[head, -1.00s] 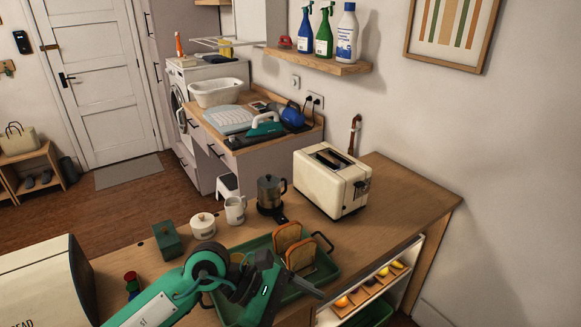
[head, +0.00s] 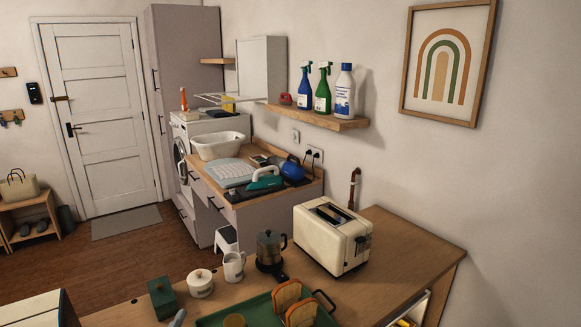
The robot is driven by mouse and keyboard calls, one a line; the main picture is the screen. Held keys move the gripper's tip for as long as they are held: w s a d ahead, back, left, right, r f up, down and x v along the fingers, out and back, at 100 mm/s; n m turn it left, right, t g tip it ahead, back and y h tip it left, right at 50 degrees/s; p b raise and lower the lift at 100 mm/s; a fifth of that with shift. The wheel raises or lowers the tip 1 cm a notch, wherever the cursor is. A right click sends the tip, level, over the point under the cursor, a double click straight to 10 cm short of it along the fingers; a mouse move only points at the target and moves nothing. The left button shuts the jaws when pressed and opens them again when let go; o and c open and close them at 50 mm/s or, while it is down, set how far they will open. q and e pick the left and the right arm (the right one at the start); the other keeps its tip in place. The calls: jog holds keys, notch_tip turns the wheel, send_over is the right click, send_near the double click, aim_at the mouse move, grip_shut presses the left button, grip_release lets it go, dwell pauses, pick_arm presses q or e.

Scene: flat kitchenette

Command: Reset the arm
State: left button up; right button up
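Neither of my grippers shows in the head view now, and no clear part of either arm is in frame. A small grey piece (head: 178,318) shows at the bottom edge; I cannot tell whether it is part of my arm or an object. The wooden counter (head: 395,250) holds a green tray (head: 262,304) with two slices of toast (head: 287,296) standing upright in it. The front of the tray is cut off by the frame's lower edge.
A cream toaster (head: 333,238), a kettle-like pot (head: 270,250), a white jug (head: 234,266), a white lidded pot (head: 200,284) and a green box (head: 162,298) stand along the counter's back. A bread bin (head: 40,310) is at lower left.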

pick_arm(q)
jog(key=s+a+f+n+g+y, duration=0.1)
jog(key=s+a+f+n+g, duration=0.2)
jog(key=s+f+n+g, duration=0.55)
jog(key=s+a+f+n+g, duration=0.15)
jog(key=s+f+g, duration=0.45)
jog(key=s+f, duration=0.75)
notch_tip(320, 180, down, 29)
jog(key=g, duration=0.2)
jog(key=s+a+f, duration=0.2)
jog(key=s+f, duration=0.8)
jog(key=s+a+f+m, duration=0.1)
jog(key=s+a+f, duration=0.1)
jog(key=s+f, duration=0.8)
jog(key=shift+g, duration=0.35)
